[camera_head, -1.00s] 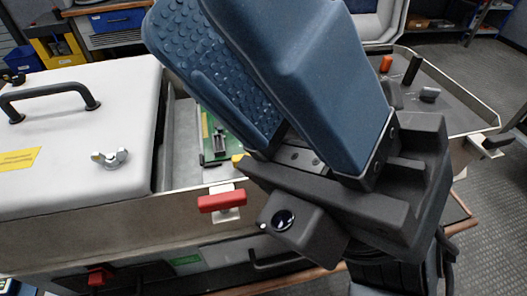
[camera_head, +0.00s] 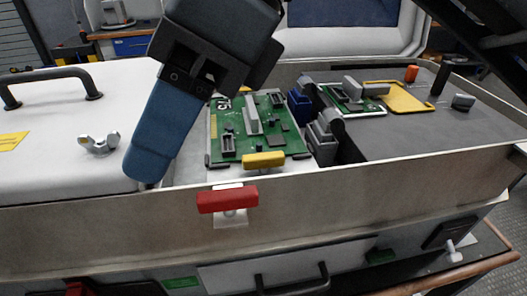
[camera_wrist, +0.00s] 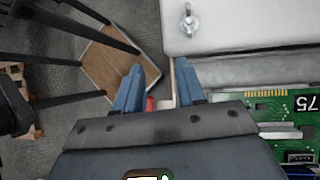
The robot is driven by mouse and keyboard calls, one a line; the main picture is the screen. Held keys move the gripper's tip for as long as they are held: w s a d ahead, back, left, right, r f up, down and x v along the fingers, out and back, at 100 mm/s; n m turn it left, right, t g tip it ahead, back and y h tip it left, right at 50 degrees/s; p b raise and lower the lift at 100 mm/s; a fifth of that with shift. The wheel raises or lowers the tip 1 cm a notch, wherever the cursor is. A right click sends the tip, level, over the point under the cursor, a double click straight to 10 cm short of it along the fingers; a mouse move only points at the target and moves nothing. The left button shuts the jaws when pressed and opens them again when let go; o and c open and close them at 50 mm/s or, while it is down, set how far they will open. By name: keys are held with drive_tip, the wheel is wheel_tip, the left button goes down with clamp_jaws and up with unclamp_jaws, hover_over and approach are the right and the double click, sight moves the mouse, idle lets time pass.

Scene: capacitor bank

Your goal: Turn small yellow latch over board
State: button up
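The small yellow latch (camera_head: 263,160) lies across the front edge of the green circuit board (camera_head: 285,140), which is marked 75, in the head view. The board also shows in the wrist view (camera_wrist: 285,104), at the right edge; the yellow latch cannot be made out there. My gripper (camera_head: 146,178) points down left of the board, near the right edge of the white lid, apart from the latch. In the wrist view its two blue fingers (camera_wrist: 160,82) stand apart with nothing held between them. In the head view one finger hides the other.
A red latch (camera_head: 228,199) sits on the case's front wall (camera_head: 380,195). The white lid (camera_head: 60,150) carries a black handle and a wing nut (camera_head: 100,144). Right of the board are grey and blue connectors, a second board and a yellow plate (camera_head: 398,97).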

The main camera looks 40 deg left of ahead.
sight(263, 155)
drive_tip(key=w+t+h, duration=0.1)
drive_tip(key=w+t, duration=0.1)
drive_tip(key=w, duration=0.1)
drive_tip(key=w+d+r+t+h+b, duration=0.1)
drive_tip(key=w+t, duration=0.1)
drive_tip(key=w, duration=0.1)
drive_tip(key=w+d+t+h, duration=0.1)
drive_tip(key=w+t, duration=0.1)
drive_tip(key=w, duration=0.1)
drive_tip(key=shift+w+d+r+t+b, duration=0.1)
drive_tip(key=shift+r+t+b, duration=0.2)
drive_tip(key=shift+b, duration=0.05)
drive_tip(key=shift+f+b, duration=0.3)
drive_tip(key=shift+f, duration=3.45)
drive_tip(key=shift+c, duration=0.3)
clamp_jaws()
